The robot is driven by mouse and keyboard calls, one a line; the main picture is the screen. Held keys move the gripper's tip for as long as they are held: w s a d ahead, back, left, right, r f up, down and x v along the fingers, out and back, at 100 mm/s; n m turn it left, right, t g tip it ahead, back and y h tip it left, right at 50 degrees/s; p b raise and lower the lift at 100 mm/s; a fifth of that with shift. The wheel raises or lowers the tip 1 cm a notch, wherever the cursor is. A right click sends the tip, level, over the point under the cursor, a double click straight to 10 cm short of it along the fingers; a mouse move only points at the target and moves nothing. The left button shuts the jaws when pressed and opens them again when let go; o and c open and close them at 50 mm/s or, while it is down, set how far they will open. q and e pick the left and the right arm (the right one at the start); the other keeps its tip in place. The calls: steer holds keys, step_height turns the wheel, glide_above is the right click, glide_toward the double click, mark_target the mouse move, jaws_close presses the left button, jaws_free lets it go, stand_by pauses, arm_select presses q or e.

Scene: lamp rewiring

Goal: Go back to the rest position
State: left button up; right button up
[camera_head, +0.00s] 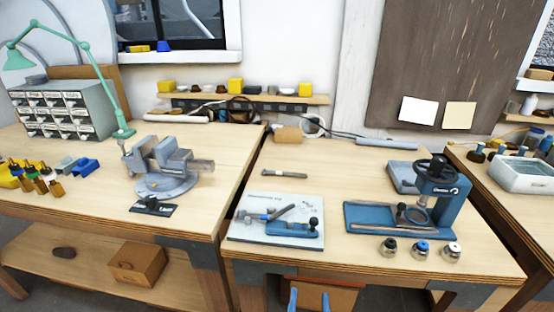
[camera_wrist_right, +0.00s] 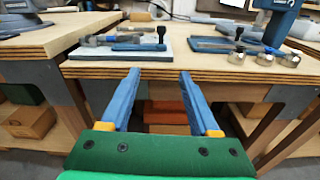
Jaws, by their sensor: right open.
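My right gripper (camera_wrist_right: 157,100) is open and empty in the right wrist view. Its two blue fingers point at the front edge of the middle workbench, with a clear gap between them. In the head view only the blue tips of my right gripper (camera_head: 309,300) show at the bottom edge, in front of the bench and below its top. My left gripper is not in view.
The middle workbench (camera_head: 340,180) carries a white board (camera_head: 254,233) with blue tools, a blue press (camera_head: 439,190) and several small metal parts. A grey vise (camera_head: 167,168) stands on the left bench. Free space lies before the bench.

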steer(key=s+d+f+m+g+y, duration=0.1)
steer(key=s+f+m+g, duration=0.15)
steer(key=f, duration=0.65)
steer(key=s+d+f+m+g, duration=0.2)
steer(key=f+m+g, duration=0.2)
steer(key=f, duration=0.5)
steer(key=s+d+f+m+g+y, duration=0.1)
steer(key=s+f+m+g, duration=0.15)
steer(key=f, duration=0.65)
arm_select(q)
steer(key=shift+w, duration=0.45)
arm_select(e)
steer(key=s+d+f+m+g, duration=0.3)
steer(key=s+f+m, duration=0.3)
steer(key=s+m, duration=0.4)
steer(key=s+d+f+m+g, duration=0.4)
steer(key=s+d+f+m, duration=0.2)
steer(key=s+m, duration=0.4)
steer(key=shift+f+m, duration=0.45)
steer(key=shift+m, duration=0.65)
